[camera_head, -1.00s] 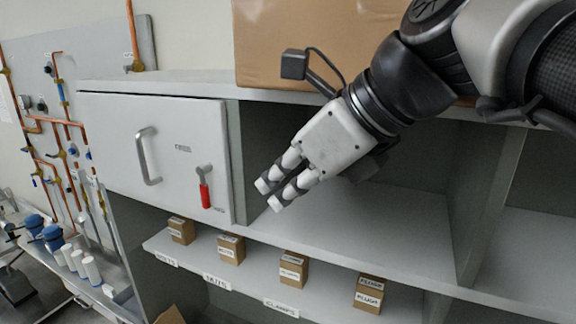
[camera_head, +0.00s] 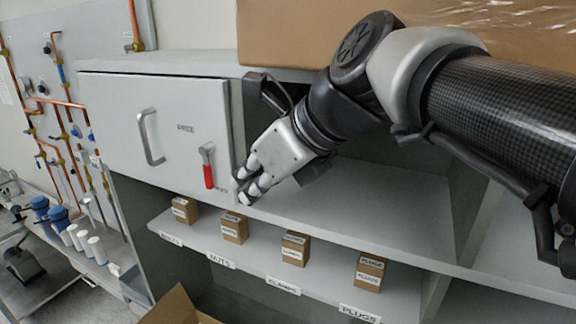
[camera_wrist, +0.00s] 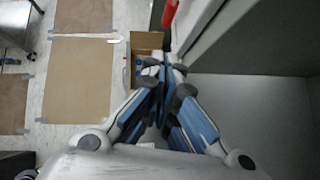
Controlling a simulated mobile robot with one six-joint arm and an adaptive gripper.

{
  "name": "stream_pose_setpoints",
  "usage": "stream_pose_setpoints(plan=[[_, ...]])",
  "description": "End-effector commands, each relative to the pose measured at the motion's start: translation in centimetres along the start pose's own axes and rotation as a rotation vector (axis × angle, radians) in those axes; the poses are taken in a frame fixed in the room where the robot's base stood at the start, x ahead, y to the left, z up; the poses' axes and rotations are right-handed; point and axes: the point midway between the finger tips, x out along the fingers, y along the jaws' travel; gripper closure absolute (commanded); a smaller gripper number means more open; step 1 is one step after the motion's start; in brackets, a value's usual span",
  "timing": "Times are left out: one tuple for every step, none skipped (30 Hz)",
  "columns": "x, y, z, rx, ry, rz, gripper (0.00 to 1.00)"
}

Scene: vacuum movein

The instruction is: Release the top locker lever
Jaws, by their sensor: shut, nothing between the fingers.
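The top locker is a grey cabinet door (camera_head: 160,125) with a vertical metal handle (camera_head: 151,137) on its left part. The lever (camera_head: 208,166) has a red grip hanging straight down near the door's right edge. My gripper (camera_head: 243,190) is shut and empty, just right of the door's edge and slightly below the lever, apart from it. In the wrist view my gripper's fingertips (camera_wrist: 160,68) are together, and part of the red lever grip (camera_wrist: 170,12) shows at the top edge, ahead of the fingers.
A large cardboard box (camera_head: 300,35) sits on top of the cabinet. Several small labelled boxes, one marked plugs (camera_head: 368,272), stand on the shelf below. The open compartment (camera_head: 350,205) right of the door is empty. Copper pipes (camera_head: 65,120) run along the left wall.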

Motion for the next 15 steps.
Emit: stream_pose_setpoints(plan=[[1.2,0.1,-0.1,-0.001,0.003,0.004,1.0],[1.8,0.1,-0.1,-0.001,0.004,0.004,1.0],[2.3,0.1,0.4,-0.002,0.002,0.003,1.0],[2.5,0.1,0.9,-0.004,0.002,0.003,1.0],[2.8,0.1,1.2,-0.003,0.002,0.003,1.0],[3.2,0.1,1.7,-0.003,0.001,0.002,1.0],[3.4,0.1,1.9,-0.002,0.0,0.002,1.0],[3.6,0.1,2.1,-0.002,0.001,0.002,1.0],[3.9,0.0,2.3,-0.002,0.001,0.002,1.0],[4.1,0.0,2.5,-0.001,0.001,0.001,1.0],[4.2,0.0,2.6,-0.002,0.0,0.001,1.0],[4.3,0.0,2.8,-0.002,0.0,0.0,1.0],[4.4,0.0,2.8,-0.001,-0.001,-0.001,1.0],[4.4,0.0,2.9,-0.001,-0.001,-0.001,1.0],[4.5,0.0,2.9,-0.001,-0.001,-0.001,1.0]])
